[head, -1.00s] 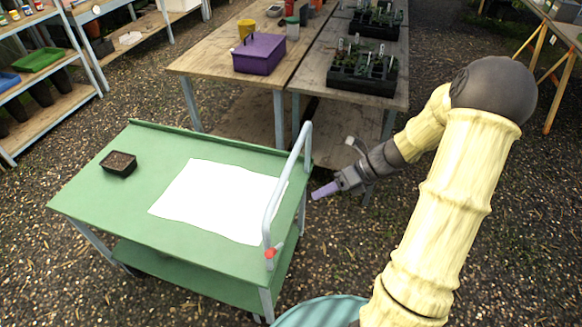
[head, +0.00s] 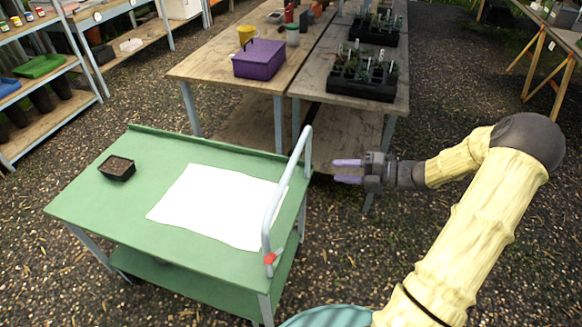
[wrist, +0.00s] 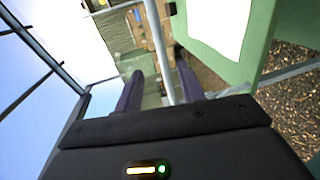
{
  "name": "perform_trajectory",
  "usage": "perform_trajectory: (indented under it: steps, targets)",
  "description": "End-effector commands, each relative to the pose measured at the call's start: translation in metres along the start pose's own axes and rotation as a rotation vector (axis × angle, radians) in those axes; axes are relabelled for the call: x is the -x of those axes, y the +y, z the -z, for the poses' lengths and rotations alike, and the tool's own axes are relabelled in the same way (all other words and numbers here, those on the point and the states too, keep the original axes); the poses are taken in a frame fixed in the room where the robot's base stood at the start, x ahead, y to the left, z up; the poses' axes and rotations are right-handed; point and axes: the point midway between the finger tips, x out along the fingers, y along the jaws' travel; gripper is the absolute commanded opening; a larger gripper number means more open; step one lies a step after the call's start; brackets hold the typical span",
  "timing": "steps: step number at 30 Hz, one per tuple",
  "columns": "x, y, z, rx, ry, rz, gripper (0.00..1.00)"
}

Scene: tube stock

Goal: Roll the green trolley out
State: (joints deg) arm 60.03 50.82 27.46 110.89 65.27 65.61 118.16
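The green trolley (head: 130,213) stands on the gravel at the left front, with a lower shelf and a grey tubular handle (head: 287,196) at its right end. A white sheet and a small black pot lie on its top. My gripper (head: 347,170) is open and empty, to the right of the handle, with its fingers pointing left toward it. In the wrist view the handle bar (wrist: 160,50) shows between and beyond the two purple fingers (wrist: 158,88). The fingers do not appear to touch the handle.
Wooden tables (head: 220,70) with a purple box (head: 259,59) and seedling trays (head: 362,77) stand just behind the trolley. Shelves (head: 50,122) line the left. Open gravel (head: 470,100) lies to the right.

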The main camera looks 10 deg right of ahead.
Motion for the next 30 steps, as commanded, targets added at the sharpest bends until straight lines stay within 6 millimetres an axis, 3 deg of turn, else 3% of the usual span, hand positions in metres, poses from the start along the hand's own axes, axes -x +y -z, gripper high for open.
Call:
perform_trajectory:
  steps: [21,30]
  targets:
    - [-0.127,0.0,0.001,-0.001,0.003,-0.001,0.39]
    - [-0.153,0.0,0.0,0.0,-0.001,0.0,0.39]
